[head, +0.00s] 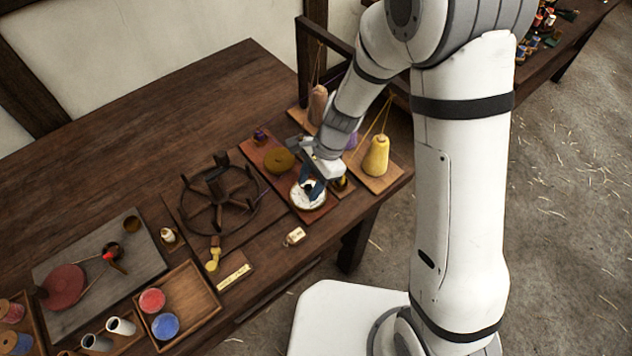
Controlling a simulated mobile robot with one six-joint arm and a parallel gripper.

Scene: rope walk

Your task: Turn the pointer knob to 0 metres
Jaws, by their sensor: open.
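A round white dial (300,203) sits on the front end of a reddish-brown board (322,212) near the table's front edge. My gripper (311,190) is open and reaches down over the dial from the upper right, its dark fingers low at the dial's middle. The pointer knob is mostly hidden behind the fingers, so I cannot tell where it points or whether the fingers touch it. The dial's markings are too small to read.
On the same board are a mustard-coloured round piece (279,160) and a small purple piece (261,136). A dark spoked wheel (219,196) stands left. A yellow cone (376,156) is close on the right. The table's back left is clear.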

